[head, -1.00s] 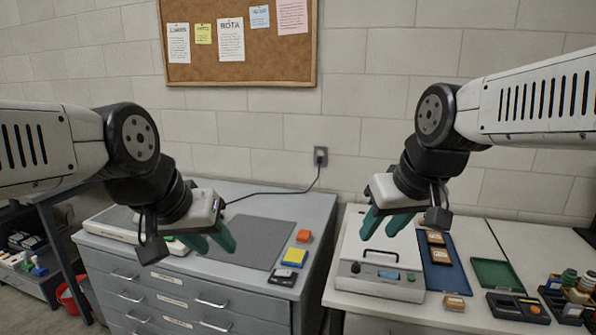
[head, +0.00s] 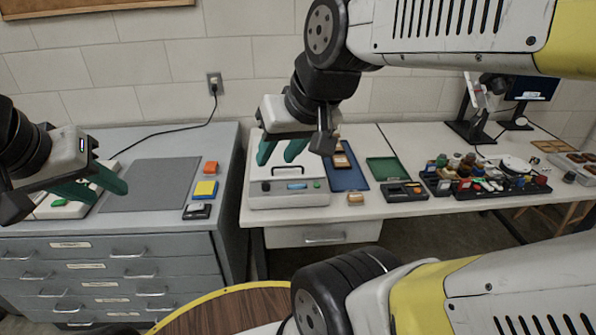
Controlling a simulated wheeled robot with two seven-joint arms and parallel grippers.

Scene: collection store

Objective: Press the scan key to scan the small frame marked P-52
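Small wooden frames (head: 341,161) lie on a blue tray on the white bench. Another small frame-like block (head: 355,198) lies in front of the tray. Their markings are too small to read, so I cannot tell which is P-52. A flat pale device with a green key (head: 60,203) sits at the cabinet's left, partly hidden by my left gripper (head: 106,184), which is open and empty over it. A white box with a handle, a display and a green button (head: 317,184) stands on the bench. My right gripper (head: 278,158) is open and empty above this box.
A grey mat (head: 150,186) lies on the cabinet, with orange (head: 211,167) and yellow-blue (head: 205,190) blocks and a small dark device (head: 197,211) beside it. A green tray (head: 384,168) and crowded small items stand to the right. A round wooden table (head: 225,312) is in front.

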